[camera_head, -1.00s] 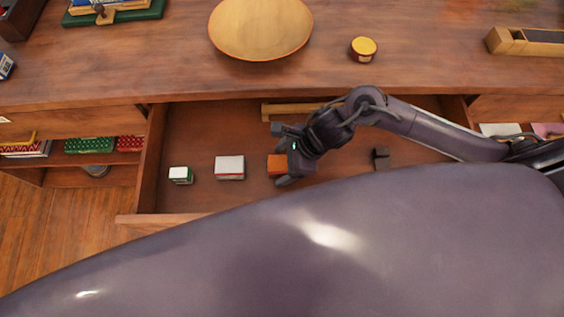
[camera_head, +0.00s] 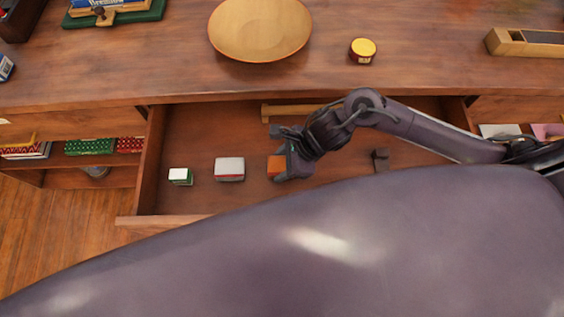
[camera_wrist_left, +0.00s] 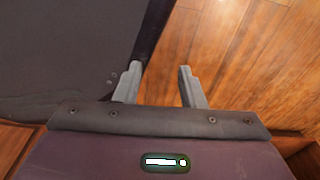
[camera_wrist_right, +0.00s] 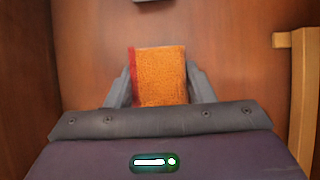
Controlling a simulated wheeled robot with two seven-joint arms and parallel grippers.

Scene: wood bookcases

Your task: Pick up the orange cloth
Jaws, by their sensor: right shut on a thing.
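The orange cloth (camera_head: 275,165) is a small folded block in the open drawer (camera_head: 200,140). In the right wrist view the cloth (camera_wrist_right: 160,75) is orange with a red band along its left edge. My right gripper (camera_head: 283,160) is over the drawer, its fingers shut on the two sides of the cloth; they also show in the right wrist view (camera_wrist_right: 158,88). I cannot tell whether the cloth touches the drawer floor. My left gripper (camera_wrist_left: 160,85) is open and empty above the wooden floor (camera_wrist_left: 230,50).
In the drawer, a white and red box (camera_head: 229,168) and a white and green box (camera_head: 180,176) stand left of the cloth. A wooden bar (camera_head: 290,110) lies behind, and a small dark object (camera_head: 380,157) to the right. A wooden bowl (camera_head: 260,30) sits on the top above.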

